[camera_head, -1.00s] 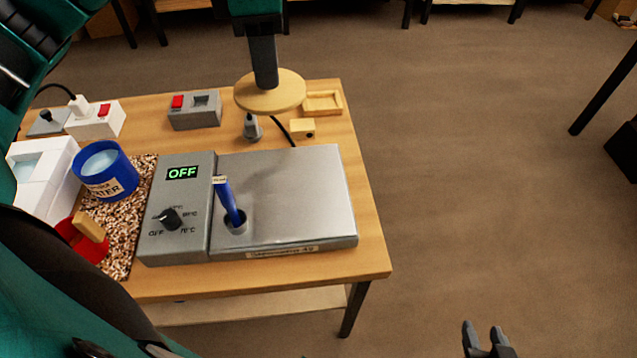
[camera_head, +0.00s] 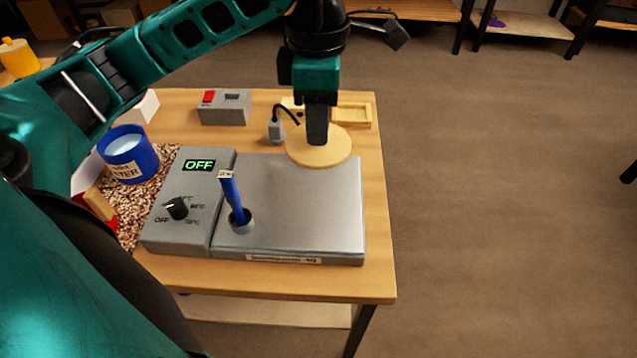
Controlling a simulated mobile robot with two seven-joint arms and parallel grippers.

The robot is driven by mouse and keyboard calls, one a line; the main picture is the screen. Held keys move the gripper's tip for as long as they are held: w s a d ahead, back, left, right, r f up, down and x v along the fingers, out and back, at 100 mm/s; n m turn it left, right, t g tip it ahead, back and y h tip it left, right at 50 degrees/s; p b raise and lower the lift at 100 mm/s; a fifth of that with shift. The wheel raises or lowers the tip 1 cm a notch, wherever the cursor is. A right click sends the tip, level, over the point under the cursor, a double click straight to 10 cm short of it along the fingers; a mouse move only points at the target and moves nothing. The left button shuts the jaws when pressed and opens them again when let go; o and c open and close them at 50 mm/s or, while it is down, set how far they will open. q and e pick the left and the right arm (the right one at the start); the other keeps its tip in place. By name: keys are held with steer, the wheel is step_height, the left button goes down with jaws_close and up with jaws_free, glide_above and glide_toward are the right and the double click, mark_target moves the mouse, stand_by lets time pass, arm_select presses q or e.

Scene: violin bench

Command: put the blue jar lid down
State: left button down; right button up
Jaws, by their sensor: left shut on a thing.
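The jar lid is a round, flat, tan disc (camera_head: 318,150) in the head view. My left gripper (camera_head: 317,125) comes down from above and is shut on it at its middle. The disc overlaps the back edge of the steel plate in the picture; I cannot tell whether it touches the plate or hangs just above it. My right gripper is not in view.
A grey heater box (camera_head: 180,230) reading OFF adjoins the steel plate (camera_head: 300,215), where a blue-handled tool (camera_head: 233,195) stands upright in a well. A grey switch box (camera_head: 222,110), a plug with cord (camera_head: 275,130) and a shallow wooden tray (camera_head: 352,114) lie behind. The plate's right part is clear.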

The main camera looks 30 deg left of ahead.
arm_select(q)
step_height(320, 180, down, 8)
steer(key=shift+r+b, duration=0.2)
steer(key=shift+b, duration=0.25)
steer(key=shift+f, duration=2.15)
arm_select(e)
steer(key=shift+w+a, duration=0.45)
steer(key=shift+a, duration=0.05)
arm_select(q)
steer(key=shift+f+b, duration=0.1)
steer(key=shift+b, duration=0.25)
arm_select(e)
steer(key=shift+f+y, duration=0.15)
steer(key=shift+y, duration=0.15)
arm_select(q)
steer(key=shift+f, duration=0.15)
steer(key=c, duration=1)
jaws_free()
steer(key=shift+o, duration=0.2)
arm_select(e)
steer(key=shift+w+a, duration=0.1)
